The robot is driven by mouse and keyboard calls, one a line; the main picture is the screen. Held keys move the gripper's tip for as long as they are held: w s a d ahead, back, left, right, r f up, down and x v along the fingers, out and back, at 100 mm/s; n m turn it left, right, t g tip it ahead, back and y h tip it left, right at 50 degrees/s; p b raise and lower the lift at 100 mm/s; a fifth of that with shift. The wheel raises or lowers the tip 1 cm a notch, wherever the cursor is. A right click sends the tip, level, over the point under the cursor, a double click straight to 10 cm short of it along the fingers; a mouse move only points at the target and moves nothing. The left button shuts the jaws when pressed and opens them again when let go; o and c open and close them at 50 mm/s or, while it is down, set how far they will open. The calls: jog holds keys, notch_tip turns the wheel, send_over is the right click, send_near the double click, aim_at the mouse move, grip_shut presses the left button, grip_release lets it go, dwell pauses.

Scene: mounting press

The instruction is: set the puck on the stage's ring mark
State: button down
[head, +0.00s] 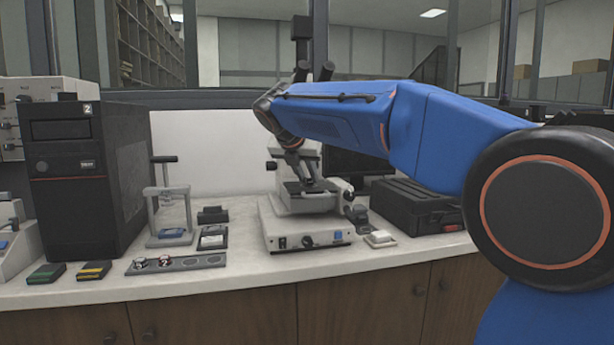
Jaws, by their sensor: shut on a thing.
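A microscope (308,232) with a pale base stands on the bench, and its dark stage (310,203) sits above the base. My gripper (312,183) is small and dark in the head view, just above or at the stage. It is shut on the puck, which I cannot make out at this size. Whether the puck touches the stage is not clear. The ring mark is not visible. A grey rack (203,262) on the front left of the bench holds two small round pucks (139,262) in its left places; its right places look empty.
My blue arm crosses in front of the microscope's upper part. A small press (168,205), a black computer-like box (75,180) and green and yellow boxes (46,273) are left. A black case (415,207) and a small white block (380,239) are right.

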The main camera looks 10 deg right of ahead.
jog(key=shift+f, duration=0.15)
jog(key=c, duration=1.5)
grip_release()
jog(key=v, duration=1.2)
